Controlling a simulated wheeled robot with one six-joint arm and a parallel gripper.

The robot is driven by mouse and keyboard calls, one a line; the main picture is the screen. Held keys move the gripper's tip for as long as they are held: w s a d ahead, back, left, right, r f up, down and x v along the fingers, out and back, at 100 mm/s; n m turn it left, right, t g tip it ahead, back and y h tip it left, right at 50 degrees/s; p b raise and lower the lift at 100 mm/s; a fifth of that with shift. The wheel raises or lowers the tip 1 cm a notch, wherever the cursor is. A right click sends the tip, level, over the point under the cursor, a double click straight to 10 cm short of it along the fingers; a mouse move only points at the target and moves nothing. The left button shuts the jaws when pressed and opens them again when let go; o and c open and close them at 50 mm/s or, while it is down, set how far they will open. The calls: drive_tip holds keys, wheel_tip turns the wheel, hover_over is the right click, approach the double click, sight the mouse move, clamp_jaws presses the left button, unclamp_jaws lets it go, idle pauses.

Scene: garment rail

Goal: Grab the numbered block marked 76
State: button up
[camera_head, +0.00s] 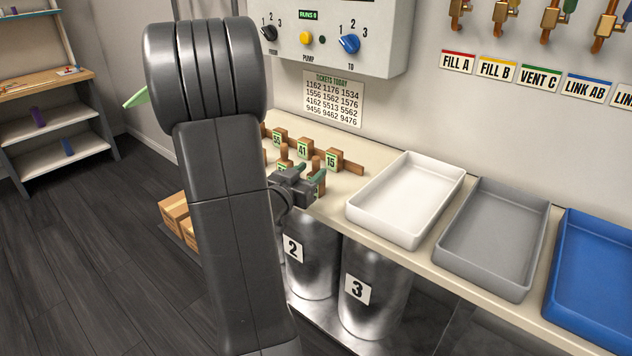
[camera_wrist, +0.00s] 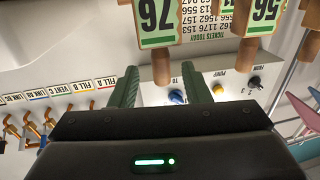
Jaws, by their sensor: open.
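The wooden block marked 76 (camera_wrist: 158,18), with a green-edged label, hangs at the top of the wrist view, partly cut off by the frame. Its brown peg (camera_wrist: 161,66) points down toward the space between my fingertips. My gripper (camera_wrist: 162,82) is open, with one green finger on each side of that space and nothing held. In the head view my gripper (camera_head: 311,176) is low over the counter at the front row of blocks. I cannot read 76 there; my arm and gripper hide part of that row.
A block marked 56 (camera_wrist: 258,14) stands beside it in the wrist view. Blocks marked 41 (camera_head: 303,149) and 15 (camera_head: 332,159) sit on a rack behind my gripper. A white tray (camera_head: 357,212) is to the right, then grey (camera_head: 446,262) and blue trays (camera_head: 556,318).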

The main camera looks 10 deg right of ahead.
sight(314, 166)
drive_tip(key=shift+x, duration=1.9)
drive_tip(key=shift+r, duration=0.15)
clamp_jaws()
